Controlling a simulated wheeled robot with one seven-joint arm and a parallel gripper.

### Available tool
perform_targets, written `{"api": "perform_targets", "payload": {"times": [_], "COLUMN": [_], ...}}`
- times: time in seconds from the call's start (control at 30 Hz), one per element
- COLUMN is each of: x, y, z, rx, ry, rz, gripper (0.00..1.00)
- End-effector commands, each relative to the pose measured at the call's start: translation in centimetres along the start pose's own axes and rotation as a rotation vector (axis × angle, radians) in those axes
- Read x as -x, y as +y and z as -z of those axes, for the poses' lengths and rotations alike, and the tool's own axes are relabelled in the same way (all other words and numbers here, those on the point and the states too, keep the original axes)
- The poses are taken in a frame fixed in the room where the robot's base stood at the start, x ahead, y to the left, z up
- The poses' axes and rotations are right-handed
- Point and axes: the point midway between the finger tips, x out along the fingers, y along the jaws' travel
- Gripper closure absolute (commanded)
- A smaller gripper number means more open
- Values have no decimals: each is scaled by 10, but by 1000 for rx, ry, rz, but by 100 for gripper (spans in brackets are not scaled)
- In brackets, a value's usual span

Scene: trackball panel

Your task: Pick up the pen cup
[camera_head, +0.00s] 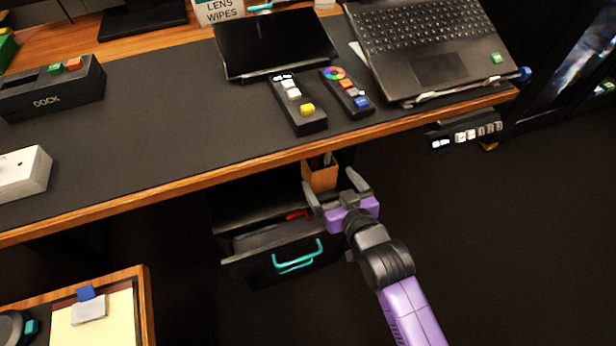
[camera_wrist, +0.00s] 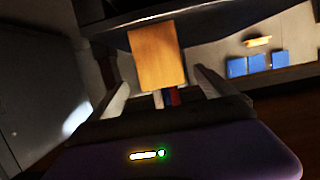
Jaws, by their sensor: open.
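The pen cup (camera_head: 321,176) is a light wooden, box-like holder below the front edge of the desk, above the drawer unit. Dark pens show at its top, and the desk edge partly hides it. In the wrist view the cup (camera_wrist: 158,56) appears ahead, with a red and a blue pen (camera_wrist: 172,97) showing at its end nearest my gripper. My gripper (camera_head: 338,192) has its grey fingers spread, with the cup just beyond or between the tips; I cannot tell which. In the wrist view the two fingers (camera_wrist: 160,85) stand apart on either side of the cup's line, with no visible contact.
The desk's wooden front edge (camera_head: 255,161) runs just above my gripper. An open drawer (camera_head: 275,242) with a teal handle (camera_head: 297,257) sits below it, holding a red item (camera_head: 298,214). A laptop (camera_head: 430,50), remotes and a dark tablet (camera_head: 273,43) lie on the desk. Dark floor lies at right.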

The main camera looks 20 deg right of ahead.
Motion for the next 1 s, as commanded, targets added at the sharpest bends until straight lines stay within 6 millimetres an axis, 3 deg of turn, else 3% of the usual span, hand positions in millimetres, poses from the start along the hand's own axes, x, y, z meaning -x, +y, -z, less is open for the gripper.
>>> {"api": "perform_targets", "payload": {"times": [0.6, 0.9, 1.0], "x": [-70, -74, -73], "y": [-2, -2, -2], "z": [6, 6, 6], "rx": [0, 0, 0], "ry": [1, 0, 0], "rz": [0, 0, 0], "gripper": [6, 6, 26]}}
